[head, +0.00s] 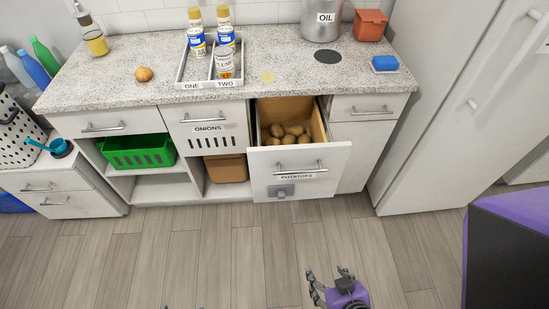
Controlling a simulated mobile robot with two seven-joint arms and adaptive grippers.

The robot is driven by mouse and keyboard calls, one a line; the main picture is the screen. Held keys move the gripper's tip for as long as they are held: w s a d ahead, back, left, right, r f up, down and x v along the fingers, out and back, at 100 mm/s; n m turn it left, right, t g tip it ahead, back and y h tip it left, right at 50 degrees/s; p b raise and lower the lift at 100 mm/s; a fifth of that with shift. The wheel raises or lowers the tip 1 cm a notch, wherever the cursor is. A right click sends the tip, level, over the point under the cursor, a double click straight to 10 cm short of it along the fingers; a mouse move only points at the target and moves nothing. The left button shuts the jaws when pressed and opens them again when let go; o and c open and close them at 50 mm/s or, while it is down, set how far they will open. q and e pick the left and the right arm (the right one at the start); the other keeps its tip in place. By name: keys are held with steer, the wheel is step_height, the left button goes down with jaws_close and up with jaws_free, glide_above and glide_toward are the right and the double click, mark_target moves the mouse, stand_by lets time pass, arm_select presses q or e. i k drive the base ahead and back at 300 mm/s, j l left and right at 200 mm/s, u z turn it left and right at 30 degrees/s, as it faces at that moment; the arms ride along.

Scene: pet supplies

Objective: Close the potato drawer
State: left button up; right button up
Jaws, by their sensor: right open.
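The potato drawer (320,158) is pulled out from the counter. Its white front carries a metal bar handle, a label reading POTATOES and a grey fitting below the label. Several potatoes (287,133) lie inside its wooden box. My right gripper (328,281) is at the bottom of the head view, in front of the drawer and apart from it. It is open, and I see nothing between its fingers.
The onions drawer (207,130) left of the potato drawer looks shut. A green basket (140,151) sits on a shelf further left. A tall white cabinet (435,110) stands at the right. The wooden floor (200,250) before the drawers is clear.

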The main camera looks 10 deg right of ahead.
mark_target(293, 148)
steer(key=i+j+z, duration=0.1)
steer(key=i+z, duration=0.15)
steer(key=z, duration=0.2)
steer(key=i+j+z, duration=0.15)
steer(key=z, duration=0.3)
steer(key=i+j+z, duration=0.4)
steer(key=k+j+z, duration=0.1)
steer(key=k, duration=0.2)
steer(key=k+j+z, duration=0.1)
steer(key=k, duration=0.2)
